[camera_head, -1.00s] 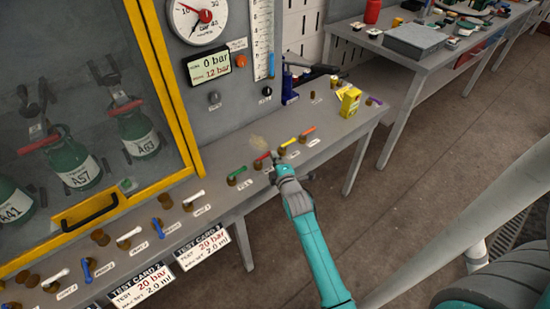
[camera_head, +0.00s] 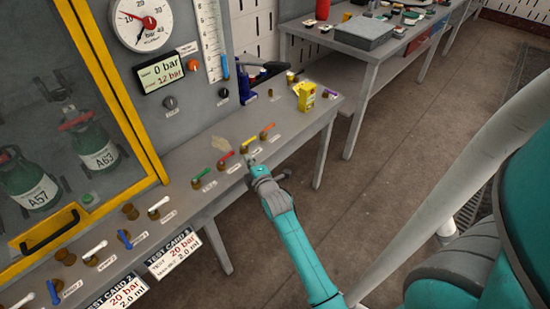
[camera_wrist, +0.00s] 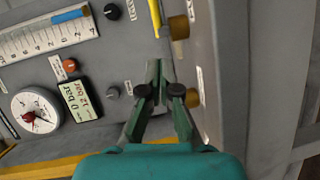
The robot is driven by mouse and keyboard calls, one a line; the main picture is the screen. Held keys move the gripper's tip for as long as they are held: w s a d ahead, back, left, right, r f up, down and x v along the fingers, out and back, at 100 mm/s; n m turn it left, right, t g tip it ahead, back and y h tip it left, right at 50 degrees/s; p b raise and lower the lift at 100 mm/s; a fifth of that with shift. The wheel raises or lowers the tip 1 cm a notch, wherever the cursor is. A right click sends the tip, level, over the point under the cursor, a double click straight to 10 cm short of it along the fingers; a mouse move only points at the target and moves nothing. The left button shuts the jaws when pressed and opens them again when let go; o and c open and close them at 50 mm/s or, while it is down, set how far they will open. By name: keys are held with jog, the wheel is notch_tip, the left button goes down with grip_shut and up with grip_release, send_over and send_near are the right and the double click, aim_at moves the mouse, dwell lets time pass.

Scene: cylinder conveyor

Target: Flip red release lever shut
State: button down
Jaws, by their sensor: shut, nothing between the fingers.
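The red lever (camera_head: 225,156) lies on the bench top between a green lever (camera_head: 203,171) and a yellow lever (camera_head: 250,141), in the body camera view. It sits on a brass-coloured fitting and slants up to the right. My gripper (camera_head: 251,158) is just right of the red lever, at the near side of the yellow lever, and appears apart from the red one. In the wrist view my gripper (camera_wrist: 159,70) has its fingers together, empty. A yellow lever (camera_wrist: 155,15) and brass fittings (camera_wrist: 193,97) show beside the fingers. I cannot make out the red lever there.
An orange lever (camera_head: 267,128) stands further along the row. A yellow box (camera_head: 305,96) and a blue tool (camera_head: 244,84) are near the bench's right end. The gauge panel (camera_head: 185,110) rises behind. A yellow-framed cabinet (camera_head: 110,90) is at left.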

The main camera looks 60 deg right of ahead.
jog(key=s+d+r, duration=0.1)
jog(key=s+d, duration=0.4)
jog(key=s, duration=0.1)
jog(key=shift+s, duration=0.4)
jog(key=shift+r, duration=0.1)
dwell(0.4)
jog(key=s+a+f+m+y, duration=0.1)
jog(key=s+a+f+m, duration=0.2)
jog(key=s+a, duration=0.55)
jog(key=s+a+f+m+y, duration=0.2)
jog(key=s+a, duration=0.2)
jog(key=a, duration=1)
jog(key=s+a+r+m+y, duration=0.2)
jog(key=s+a+r, duration=0.3)
jog(key=s, duration=0.5)
jog(key=s+a+r+m+y, duration=0.3)
jog(key=s+a+r, duration=0.3)
jog(key=s+a, duration=0.2)
jog(key=s, duration=0.2)
jog(key=shift+s+a+t, duration=0.35)
jog(key=shift+t, duration=0.05)
